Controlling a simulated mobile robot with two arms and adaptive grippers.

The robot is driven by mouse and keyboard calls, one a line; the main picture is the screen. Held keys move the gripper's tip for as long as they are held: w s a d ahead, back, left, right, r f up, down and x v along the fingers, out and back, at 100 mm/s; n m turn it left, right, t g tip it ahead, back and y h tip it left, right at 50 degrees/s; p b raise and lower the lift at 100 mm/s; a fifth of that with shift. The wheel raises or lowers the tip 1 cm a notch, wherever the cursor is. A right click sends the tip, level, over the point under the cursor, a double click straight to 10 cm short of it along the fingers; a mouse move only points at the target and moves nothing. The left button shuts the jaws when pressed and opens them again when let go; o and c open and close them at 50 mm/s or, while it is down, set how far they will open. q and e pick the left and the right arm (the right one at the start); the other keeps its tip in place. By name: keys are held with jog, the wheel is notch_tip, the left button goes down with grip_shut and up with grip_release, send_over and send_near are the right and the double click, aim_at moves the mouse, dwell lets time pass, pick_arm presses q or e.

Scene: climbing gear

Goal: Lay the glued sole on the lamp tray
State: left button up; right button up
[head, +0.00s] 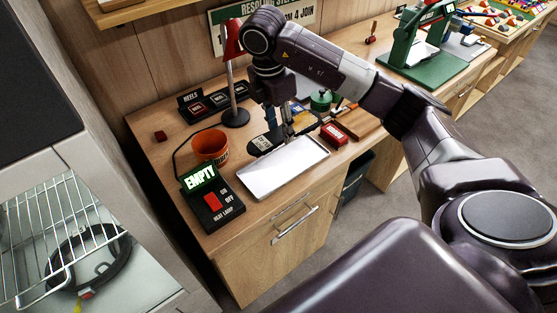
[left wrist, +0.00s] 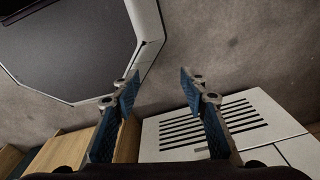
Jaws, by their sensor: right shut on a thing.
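The lamp tray (head: 283,172) is a shallow pale metal tray near the front edge of the wooden bench, and it looks bare. My right gripper (head: 287,131) points down at the tray's far edge. It is shut on a dark sole (head: 267,144), which carries a pale label and shows beside the fingers. Part of the sole is hidden by the gripper, and I cannot tell whether it touches the tray. My left gripper (left wrist: 160,88) is open and empty in the left wrist view, above the floor and away from the bench; the head view does not show it.
A heat lamp box (head: 212,203) reading "EMPTY" and an orange pot (head: 209,146) stand left of the tray. A red lamp (head: 233,40) stands behind. A red box (head: 334,134) is to the right. A wire rack (head: 60,240) is at the lower left.

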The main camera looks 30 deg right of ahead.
jog(key=p, duration=0.2)
send_over(281, 166)
jog(key=f, duration=0.6)
jog(key=shift+s+a+f, duration=0.1)
jog(key=shift+a+f, duration=0.25)
jog(key=shift+f, duration=0.05)
notch_tip(281, 166, down, 4)
jog(key=shift+r+p, duration=0.1)
jog(key=shift+p, duration=0.2)
jog(key=shift+f, duration=0.55)
pick_arm(q)
jog(key=shift+s+a+r, duration=0.2)
jog(key=shift+a+r, duration=0.15)
jog(key=shift+r, duration=0.25)
jog(key=shift+s+a+r, duration=0.15)
jog(key=shift+a+r, duration=0.15)
jog(key=shift+r, duration=0.25)
jog(key=shift+f, duration=0.15)
pick_arm(e)
jog(key=shift+f, duration=0.1)
jog(key=o, duration=1.4)
pick_arm(q)
jog(key=shift+d, duration=0.1)
